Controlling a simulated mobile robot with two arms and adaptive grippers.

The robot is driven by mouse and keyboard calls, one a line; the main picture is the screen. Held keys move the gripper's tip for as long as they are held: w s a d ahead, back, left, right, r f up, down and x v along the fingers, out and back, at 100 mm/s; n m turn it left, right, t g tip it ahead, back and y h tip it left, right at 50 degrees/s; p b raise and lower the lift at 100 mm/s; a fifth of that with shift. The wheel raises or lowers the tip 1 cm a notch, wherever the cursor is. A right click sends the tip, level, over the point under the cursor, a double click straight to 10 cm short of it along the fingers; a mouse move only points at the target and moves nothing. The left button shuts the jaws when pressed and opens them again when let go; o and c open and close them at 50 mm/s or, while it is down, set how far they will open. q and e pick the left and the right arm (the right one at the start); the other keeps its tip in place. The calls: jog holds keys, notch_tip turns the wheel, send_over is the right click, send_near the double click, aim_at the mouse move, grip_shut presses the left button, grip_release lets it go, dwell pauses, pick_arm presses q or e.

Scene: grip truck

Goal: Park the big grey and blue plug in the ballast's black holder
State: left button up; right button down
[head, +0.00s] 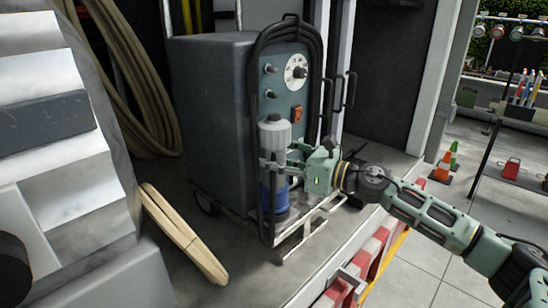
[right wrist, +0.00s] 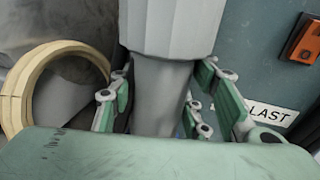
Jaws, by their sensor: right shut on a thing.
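The big plug (head: 275,132) stands upright before the front of the dark ballast cabinet (head: 212,110). Its wide ribbed top and narrower neck are grey; blue shows at its lower end. My right gripper (head: 273,165) comes from the right and is shut around the neck, below the ribbed top. The right wrist view shows the neck (right wrist: 163,95) between the green fingers. The black holder cannot be told apart clearly from the black frame and cable near the blue end, so I cannot tell whether the plug sits in it. My left gripper is out of view.
A thick black cable (head: 262,45) loops over the cabinet's front, near a dial (head: 296,72) and orange switch (head: 297,113). Pale wooden hoops (head: 185,235) lie at left. A hose coil (head: 125,80) hangs behind. Red-white edging (head: 375,250) borders the truck bed.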

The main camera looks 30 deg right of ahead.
jog(key=shift+f, duration=0.3)
jog(key=c, duration=1.4)
grip_release()
jog(key=o, duration=0.5)
jog(key=shift+s+d+r, duration=0.1)
jog(key=shift+s+r, duration=0.05)
jog(key=o, duration=0.3)
jog(key=shift+o, duration=0.2)
jog(key=shift+r, duration=0.15)
